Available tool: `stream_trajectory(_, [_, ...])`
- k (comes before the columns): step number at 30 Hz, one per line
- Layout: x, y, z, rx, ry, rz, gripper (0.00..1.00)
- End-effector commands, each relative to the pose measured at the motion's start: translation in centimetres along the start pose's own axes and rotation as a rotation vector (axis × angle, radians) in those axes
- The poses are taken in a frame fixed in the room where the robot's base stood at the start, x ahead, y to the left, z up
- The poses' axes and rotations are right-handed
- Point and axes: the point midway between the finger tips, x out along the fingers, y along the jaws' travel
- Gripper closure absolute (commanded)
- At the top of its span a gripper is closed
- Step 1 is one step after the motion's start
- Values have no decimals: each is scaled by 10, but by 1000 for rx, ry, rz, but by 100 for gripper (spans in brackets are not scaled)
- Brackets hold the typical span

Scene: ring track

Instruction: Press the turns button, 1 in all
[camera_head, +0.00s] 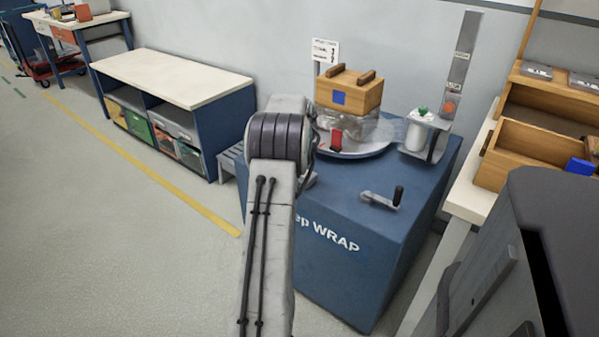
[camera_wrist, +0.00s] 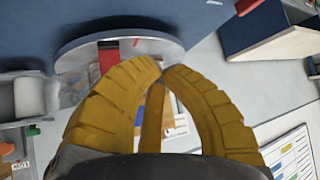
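A round orange-red button (camera_head: 450,106) sits low on the grey upright mast (camera_head: 462,62) of the blue wrap machine (camera_head: 340,240), below small labels I cannot read. It also shows at the left edge of the wrist view (camera_wrist: 7,148). I cannot read any label naming it the turns button. My gripper (camera_wrist: 163,69) has yellow ribbed fingers that meet at the tips, with nothing seen between them. In the wrist view it is in front of the round turntable (camera_wrist: 172,46), apart from the button. In the head view my arm hides the gripper.
A wooden box (camera_head: 365,96) with clear film below it stands on the turntable, near a red piece (camera_head: 336,141). A white roll (camera_head: 415,133) stands beside the mast. A crank (camera_head: 382,198) is on the machine top. Wooden drawers (camera_head: 530,150) stand at right, a shelf bench (camera_head: 175,78) at left.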

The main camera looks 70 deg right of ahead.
Motion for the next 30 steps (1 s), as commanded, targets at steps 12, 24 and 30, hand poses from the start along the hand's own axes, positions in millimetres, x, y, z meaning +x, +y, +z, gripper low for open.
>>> stream_trajectory(12, [1,0,2,0,0,-1,100])
stream_trajectory(24, [20,-1,21,-1,0,-1,100])
stream_trajectory(30, [37,-1,38,-1,-2,-1,100])
